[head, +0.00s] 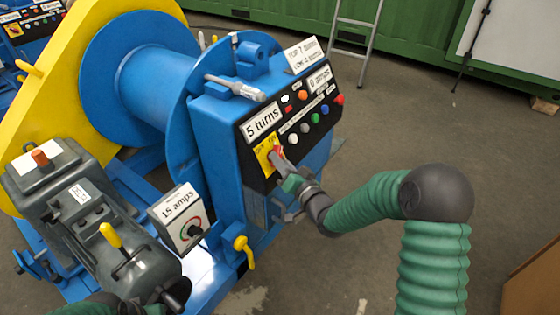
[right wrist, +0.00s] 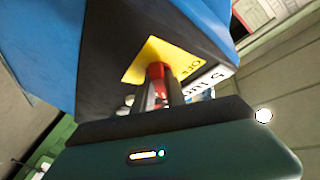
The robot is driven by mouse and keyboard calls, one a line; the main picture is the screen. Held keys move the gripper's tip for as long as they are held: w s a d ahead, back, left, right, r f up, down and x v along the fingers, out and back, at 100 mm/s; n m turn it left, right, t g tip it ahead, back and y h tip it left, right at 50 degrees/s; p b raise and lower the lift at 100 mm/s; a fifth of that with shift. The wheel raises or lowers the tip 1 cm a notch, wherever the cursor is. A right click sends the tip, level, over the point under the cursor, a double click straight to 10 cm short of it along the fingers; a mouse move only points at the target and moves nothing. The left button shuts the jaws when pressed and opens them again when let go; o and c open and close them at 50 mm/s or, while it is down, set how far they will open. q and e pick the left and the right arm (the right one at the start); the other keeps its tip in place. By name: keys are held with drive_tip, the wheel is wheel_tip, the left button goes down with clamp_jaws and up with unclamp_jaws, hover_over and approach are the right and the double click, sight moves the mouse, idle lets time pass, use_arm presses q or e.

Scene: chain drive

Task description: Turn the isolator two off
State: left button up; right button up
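An isolator switch with a yellow plate (head: 263,160) and red handle sits at the lower left of the black control panel on the blue machine. The plate, lettered OFF and ON, also shows in the right wrist view (right wrist: 150,58). My right gripper (head: 279,158) is at this switch. In the wrist view its two dark fingers stand close on either side of the red handle (right wrist: 157,72) and appear shut on it. The fingers partly hide the handle. My left arm shows only at the bottom left edge; its gripper's opening is unclear.
The panel (head: 325,113) has several coloured buttons and "5 turns" and "0 amps" displays. A "15 amps" box (head: 178,215), yellow levers and a grey motor housing stand left. A second panel (head: 14,30) with a yellow plate is far left. Open floor lies right.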

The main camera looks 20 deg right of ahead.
clamp_jaws()
